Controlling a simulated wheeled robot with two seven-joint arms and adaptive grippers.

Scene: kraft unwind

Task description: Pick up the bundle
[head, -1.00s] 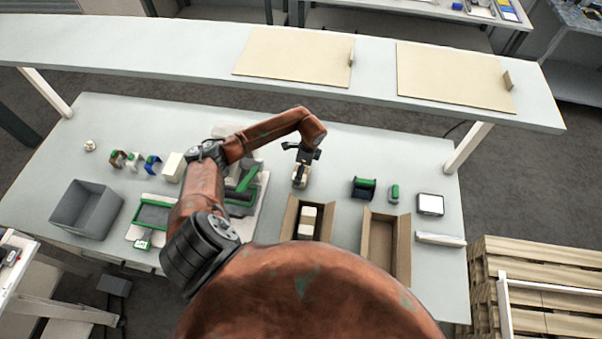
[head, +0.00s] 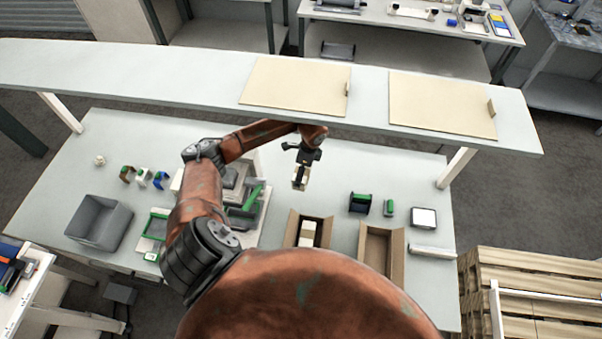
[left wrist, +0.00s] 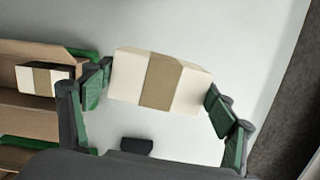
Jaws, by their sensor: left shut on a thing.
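The bundle, a white block with a tan kraft band around its middle, shows large in the left wrist view (left wrist: 160,80). My left gripper (left wrist: 158,88) is shut on it, with the green-padded fingers at its two ends. In the head view the bundle (head: 299,183) hangs under my left gripper (head: 301,177), behind the open cardboard boxes. It appears above the table (head: 340,165), but the exact height is hard to tell. My right gripper is not in view.
An open cardboard box (head: 291,228) holds white blocks; another banded block (left wrist: 40,78) shows in the left wrist view. A second cardboard box (head: 365,245) looks empty. A grey bin (head: 100,222) stands left. A raised shelf (head: 200,65) crosses behind.

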